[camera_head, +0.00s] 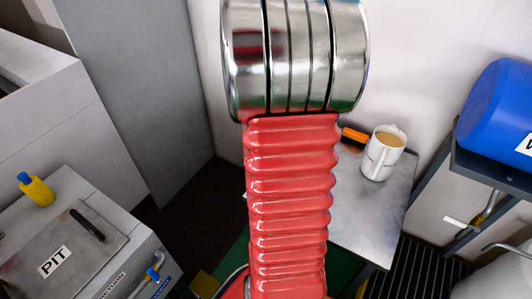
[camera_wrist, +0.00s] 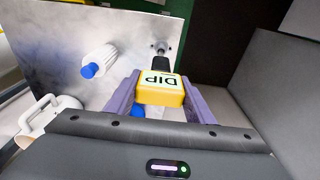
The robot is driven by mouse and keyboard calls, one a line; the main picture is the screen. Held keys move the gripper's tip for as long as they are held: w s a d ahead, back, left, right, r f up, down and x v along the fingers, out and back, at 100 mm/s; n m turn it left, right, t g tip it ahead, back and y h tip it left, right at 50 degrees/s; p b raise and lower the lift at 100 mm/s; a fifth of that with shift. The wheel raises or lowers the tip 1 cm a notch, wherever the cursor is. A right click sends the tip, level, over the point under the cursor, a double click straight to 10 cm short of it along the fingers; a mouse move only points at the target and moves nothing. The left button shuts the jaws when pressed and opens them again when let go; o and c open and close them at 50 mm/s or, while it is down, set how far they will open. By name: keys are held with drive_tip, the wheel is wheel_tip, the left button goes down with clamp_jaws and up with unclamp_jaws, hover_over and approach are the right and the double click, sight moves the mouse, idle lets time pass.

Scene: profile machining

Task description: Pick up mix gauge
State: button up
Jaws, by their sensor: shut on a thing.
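In the wrist view, a yellow block marked "DIP" (camera_wrist: 160,90) with a black and grey end sits between the two purple fingers of my gripper (camera_wrist: 160,102). I take it to be the mix gauge, though no such name shows on it. The fingers touch its two sides and are shut on it. A small blue part shows just below it; I cannot tell what that belongs to. In the head view, my red arm hides the gripper and the block.
A grey table (camera_head: 375,215) holds a white mug (camera_head: 383,153) and an orange and black item (camera_head: 354,135). The wrist view shows a white cylinder with a blue end (camera_wrist: 98,60). A blue drum (camera_head: 500,105) is at right. A machine marked "PIT" (camera_head: 100,235) with a yellow bottle (camera_head: 38,190) is at left.

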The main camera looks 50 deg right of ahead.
wheel_tip(320, 180, up, 10)
idle(0.7)
idle(0.4)
